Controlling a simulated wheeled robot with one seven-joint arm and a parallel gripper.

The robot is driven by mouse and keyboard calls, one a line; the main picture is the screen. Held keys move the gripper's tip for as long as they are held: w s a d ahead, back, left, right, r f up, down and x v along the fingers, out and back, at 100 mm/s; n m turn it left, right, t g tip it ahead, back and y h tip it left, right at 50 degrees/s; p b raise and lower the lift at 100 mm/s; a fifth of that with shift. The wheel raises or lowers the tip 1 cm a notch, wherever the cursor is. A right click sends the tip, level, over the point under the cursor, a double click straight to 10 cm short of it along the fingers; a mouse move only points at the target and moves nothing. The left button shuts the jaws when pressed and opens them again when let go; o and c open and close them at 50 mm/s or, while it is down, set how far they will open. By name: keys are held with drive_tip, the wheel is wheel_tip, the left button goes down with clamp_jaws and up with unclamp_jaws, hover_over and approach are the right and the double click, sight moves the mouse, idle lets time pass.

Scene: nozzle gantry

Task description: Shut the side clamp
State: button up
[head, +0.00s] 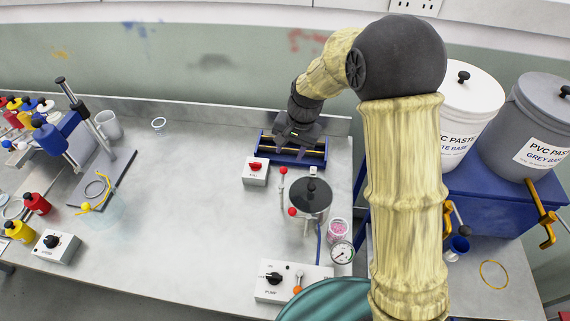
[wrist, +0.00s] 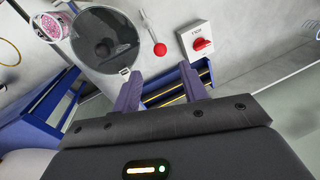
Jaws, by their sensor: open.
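I cannot tell for certain which part is the side clamp. A metal rod with a red ball knob (head: 283,170) stands beside the round dark-lidded pot (head: 310,195); a second red ball (head: 292,212) is at the pot's left edge. In the wrist view, the red ball on its rod (wrist: 160,49) lies beyond my fingertips, between the pot (wrist: 103,40) and the switch box. A small metal catch (wrist: 125,72) shows on the pot's rim. My gripper (wrist: 162,88) is open and empty, above the blue roller frame (head: 318,160); the head view partly hides its fingers.
A white box with a red switch (head: 256,171) stands left of the pot. A jar of pink grains (head: 337,232), a gauge (head: 342,252) and a pump box (head: 280,281) are nearer. The bench's middle (head: 195,200) is clear. Paste tubs stand at the right.

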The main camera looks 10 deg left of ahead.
sight(283, 168)
drive_tip(key=f, duration=0.2)
drive_tip(key=a+f+p, duration=0.1)
drive_tip(key=f, duration=0.5)
drive_tip(key=shift+w+a+f, duration=0.15)
drive_tip(key=shift+a, duration=0.15)
clamp_jaws()
drive_tip(key=shift+a, duration=0.1)
drive_tip(key=s+a+n+g, duration=0.1)
drive_tip(key=n, duration=0.5)
drive_tip(key=s+a+n+h, duration=0.1)
drive_tip(key=a+n, duration=0.1)
drive_tip(key=n, duration=0.4)
drive_tip(key=s+a+n+g, duration=0.1)
drive_tip(key=n, duration=0.5)
drive_tip(key=shift+s+a+g+h+b, duration=0.25)
drive_tip(key=shift+s+g+h+b, duration=0.05)
drive_tip(key=shift+s+h+b, duration=0.1)
